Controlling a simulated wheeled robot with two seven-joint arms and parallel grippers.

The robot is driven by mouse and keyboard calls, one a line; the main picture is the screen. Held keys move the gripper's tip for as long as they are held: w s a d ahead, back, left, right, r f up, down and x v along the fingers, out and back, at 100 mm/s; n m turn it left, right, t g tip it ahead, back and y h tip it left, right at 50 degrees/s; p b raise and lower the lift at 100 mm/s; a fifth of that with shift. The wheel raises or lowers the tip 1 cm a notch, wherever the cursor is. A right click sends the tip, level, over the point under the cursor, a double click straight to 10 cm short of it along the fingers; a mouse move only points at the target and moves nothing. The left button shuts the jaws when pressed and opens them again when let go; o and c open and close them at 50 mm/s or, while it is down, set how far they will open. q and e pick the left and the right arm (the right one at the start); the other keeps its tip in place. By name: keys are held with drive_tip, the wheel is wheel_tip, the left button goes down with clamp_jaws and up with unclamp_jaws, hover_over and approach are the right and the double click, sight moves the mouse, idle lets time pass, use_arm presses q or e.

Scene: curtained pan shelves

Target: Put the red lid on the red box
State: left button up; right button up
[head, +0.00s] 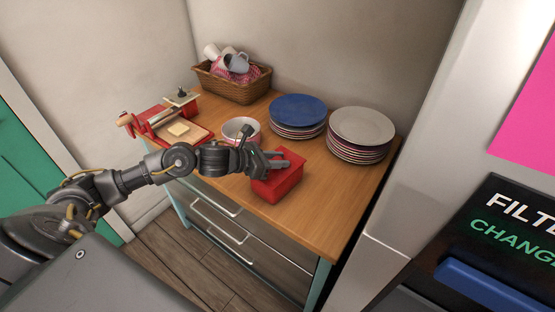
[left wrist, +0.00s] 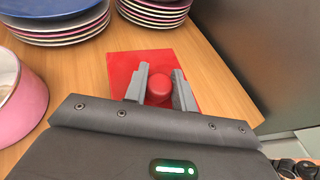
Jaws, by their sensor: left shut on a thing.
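The red box (head: 279,188) stands on the wooden counter near its front edge. The red lid (left wrist: 123,66) is a flat square with a round knob (left wrist: 159,86). My left gripper (head: 281,161) is over the box, with its fingers (left wrist: 160,90) on either side of the knob and shut on it. In the head view the lid appears on or just over the top of the box, partly hidden by the gripper. I cannot tell whether it is fully seated. My right gripper is not in view.
A pink and white bowl (head: 241,130) is beside my left gripper. A blue-topped plate stack (head: 298,109) and a grey-topped plate stack (head: 361,127) stand behind. A wicker basket (head: 232,84) and a cutting board (head: 186,139) are to the left. The counter's right front is clear.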

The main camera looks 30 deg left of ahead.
use_arm(q)
drive_tip(key=shift+f, duration=0.2)
drive_tip(key=o, duration=1.1)
drive_tip(key=b+v, duration=0.4)
drive_tip(key=v, duration=0.7)
drive_tip(key=shift+f, duration=0.15)
